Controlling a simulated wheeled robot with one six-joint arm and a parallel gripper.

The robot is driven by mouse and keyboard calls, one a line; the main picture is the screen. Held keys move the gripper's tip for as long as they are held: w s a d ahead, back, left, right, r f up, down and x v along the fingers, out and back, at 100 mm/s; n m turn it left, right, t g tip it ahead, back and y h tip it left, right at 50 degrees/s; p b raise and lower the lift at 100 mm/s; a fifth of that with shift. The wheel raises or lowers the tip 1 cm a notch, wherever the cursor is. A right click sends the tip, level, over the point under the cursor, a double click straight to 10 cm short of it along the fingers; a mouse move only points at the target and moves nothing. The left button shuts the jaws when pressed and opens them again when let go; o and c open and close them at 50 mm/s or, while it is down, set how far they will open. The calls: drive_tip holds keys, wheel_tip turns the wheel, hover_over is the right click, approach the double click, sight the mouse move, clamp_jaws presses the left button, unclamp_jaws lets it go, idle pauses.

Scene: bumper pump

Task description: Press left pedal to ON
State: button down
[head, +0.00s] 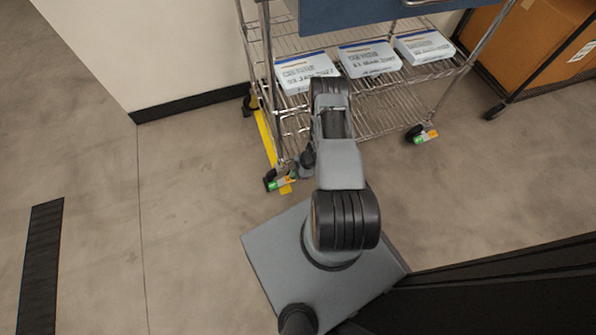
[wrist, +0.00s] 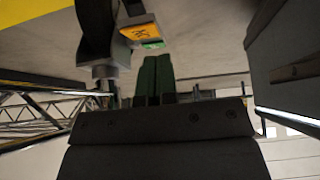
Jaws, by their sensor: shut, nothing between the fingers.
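The left pedal (head: 279,183) is a small green and orange piece on the cart's front left caster, low by the floor in the head view. In the wrist view the pedal (wrist: 146,37) shows its orange face with dark marks and a green edge, beside the dark caster wheel (wrist: 96,28). My gripper (head: 303,163) is low beside that caster, partly hidden by my arm. In the wrist view its two dark green fingers (wrist: 156,62) are together and empty, with tips close to the pedal's green edge. I cannot tell whether they touch it.
The wire cart (head: 388,108) carries several labelled white-blue packages (head: 371,59) on its lower shelf. Another caster with a pedal (head: 426,136) stands at the right. A yellow floor strip (head: 265,130) runs beside the left caster. A cardboard box (head: 535,45) is at the far right. The left floor is clear.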

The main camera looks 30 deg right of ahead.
drive_tip(key=shift+d+f+b, duration=0.15)
drive_tip(key=shift+f+b, duration=0.1)
drive_tip(key=shift+f, duration=0.4)
drive_tip(key=shift+d+f+b, duration=0.15)
drive_tip(key=shift+f+b, duration=0.05)
drive_tip(key=shift+f, duration=0.45)
drive_tip(key=shift+s+d+f+b, duration=0.1)
drive_tip(key=shift+d+f+b, duration=0.3)
drive_tip(key=shift+b, duration=0.5)
drive_tip(key=shift+f, duration=0.2)
drive_tip(key=shift+s+d+f+b, duration=0.1)
drive_tip(key=shift+d+f+b, duration=0.1)
drive_tip(key=shift+f+b, duration=0.6)
drive_tip(key=shift+d+f+b, duration=0.15)
drive_tip(key=shift+f+b, duration=0.25)
drive_tip(key=shift+b, duration=0.75)
drive_tip(key=s+d+r+p, duration=0.2)
drive_tip(key=d+r+p, duration=0.3)
drive_tip(key=d+r, duration=0.4)
drive_tip(key=shift+d+p, duration=0.15)
drive_tip(key=shift+p, duration=0.15)
